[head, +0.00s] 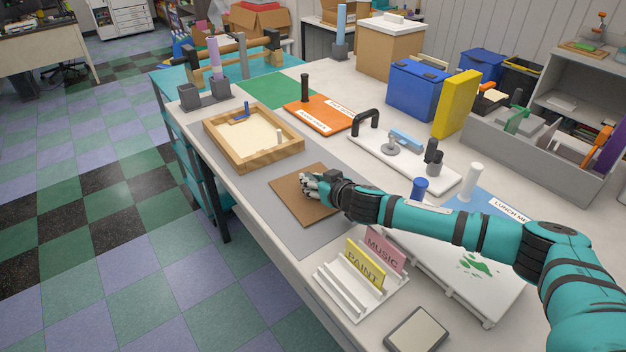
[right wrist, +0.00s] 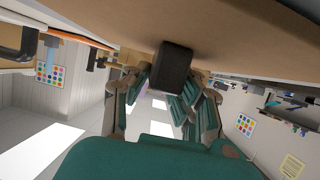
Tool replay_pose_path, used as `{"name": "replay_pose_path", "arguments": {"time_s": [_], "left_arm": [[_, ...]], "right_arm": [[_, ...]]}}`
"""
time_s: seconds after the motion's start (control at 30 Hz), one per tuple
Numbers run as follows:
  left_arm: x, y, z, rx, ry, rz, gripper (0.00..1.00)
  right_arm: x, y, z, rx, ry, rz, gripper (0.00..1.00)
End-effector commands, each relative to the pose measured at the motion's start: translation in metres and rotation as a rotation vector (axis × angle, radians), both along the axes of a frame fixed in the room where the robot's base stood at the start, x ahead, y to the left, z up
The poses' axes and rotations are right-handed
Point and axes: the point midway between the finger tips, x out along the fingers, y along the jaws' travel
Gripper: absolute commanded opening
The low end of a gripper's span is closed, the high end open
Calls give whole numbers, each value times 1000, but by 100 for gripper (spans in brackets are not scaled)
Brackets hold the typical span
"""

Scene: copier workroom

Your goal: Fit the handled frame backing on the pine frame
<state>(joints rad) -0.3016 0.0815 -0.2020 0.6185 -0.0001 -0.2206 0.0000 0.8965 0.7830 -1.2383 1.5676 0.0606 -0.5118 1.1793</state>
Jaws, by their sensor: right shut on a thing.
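The handled frame backing (head: 290,205) is a flat brown board over the grey mat, nearer to me than the pine frame. Whether it rests on the mat or hangs just above it, I cannot tell. My right gripper (head: 312,187) is shut on its dark handle, which is mostly hidden in the head view. In the right wrist view the dark block-shaped handle (right wrist: 172,68) sits between the fingers, with the board's brown face (right wrist: 110,18) beyond. The pine frame (head: 215,134) lies on the mat with a cream inside, a blue piece and a small pale peg. My left gripper is out of view.
An orange board (head: 325,118) with a black post and a white board (head: 380,168) with a black handle lie to the right. A white rack (head: 345,297) with labelled cards stands near the front. Bare grey mat (head: 315,236) surrounds the backing.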

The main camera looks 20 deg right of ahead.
Motion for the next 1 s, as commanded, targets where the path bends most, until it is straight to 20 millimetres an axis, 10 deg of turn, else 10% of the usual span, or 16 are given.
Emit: {"name": "replay_pose_path", "arguments": {"time_s": [0.37, 0.4, 0.53, 1.0], "left_arm": [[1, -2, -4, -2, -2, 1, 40], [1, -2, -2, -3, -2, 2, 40], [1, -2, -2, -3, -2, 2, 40], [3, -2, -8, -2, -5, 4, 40]], "right_arm": [[0, 1, -5, 3, -1, 0, 0], [0, 1, -3, 2, -2, 1, 28], [0, 1, -3, 2, -2, 1, 45], [-6, -1, -2, 1, -1, 2, 46]]}}
